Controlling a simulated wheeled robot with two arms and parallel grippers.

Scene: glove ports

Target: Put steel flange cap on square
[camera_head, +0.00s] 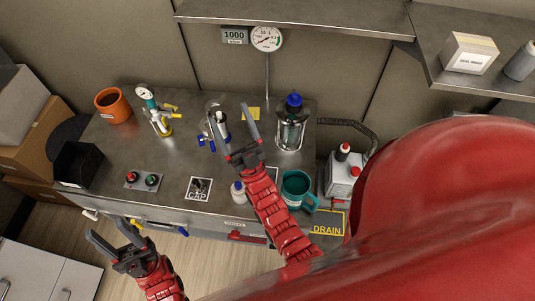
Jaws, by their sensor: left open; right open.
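A white-bordered square marked CAP (199,195) lies on the steel bench, left of my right arm. A small dark shape shows in its middle; I cannot tell if it is an object or a print. A steel fitting with blue clamps (217,128) stands further back; I cannot make out a separate flange cap on it. My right gripper (229,110) is open over the bench, its fingers pointing away, one overlapping the fitting in view. Touching or apart, I cannot tell. My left gripper (104,227) is open and empty in front of the bench's left front edge.
An orange pot (113,105), a gauge fitting (157,115), a black bin (78,163) and a button box (142,181) stand on the left. A glass jar (291,130), teal mug (297,188) and white jug (343,175) stand right. A shelf (300,14) overhangs the back.

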